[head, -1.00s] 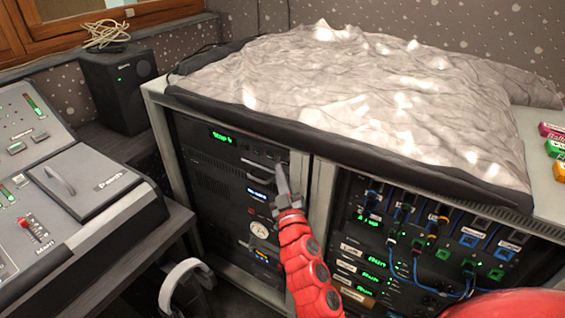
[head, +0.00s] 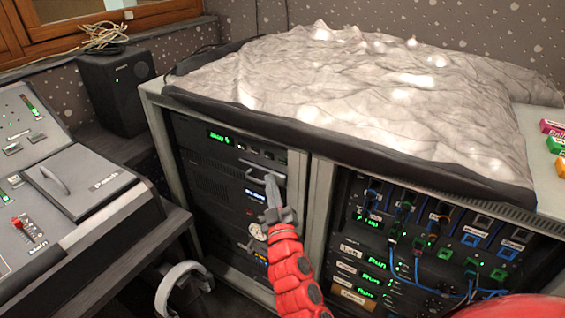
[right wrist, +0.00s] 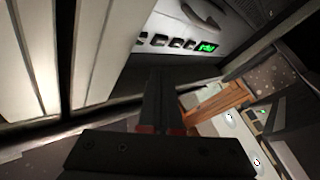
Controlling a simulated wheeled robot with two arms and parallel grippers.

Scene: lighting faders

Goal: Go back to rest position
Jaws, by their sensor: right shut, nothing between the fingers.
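My right gripper (head: 272,188) is shut and empty, at the end of my red arm in the head view. It stands in front of the left equipment rack (head: 207,178), its fingers pointing up by the silver handle (head: 262,173) of a rack unit. I cannot tell whether it touches the handle. In the right wrist view the two dark fingers (right wrist: 160,103) are together, and a rack unit with a handle (right wrist: 200,14), a row of buttons and a green display (right wrist: 208,47) shows beyond them. My left gripper is not in view.
A lighting console (head: 120,232) with a red fader (head: 17,223) stands at the left, a black speaker (head: 118,90) behind it. The right rack (head: 455,223) holds blue cables. A headset-like white loop (head: 165,290) hangs below the console.

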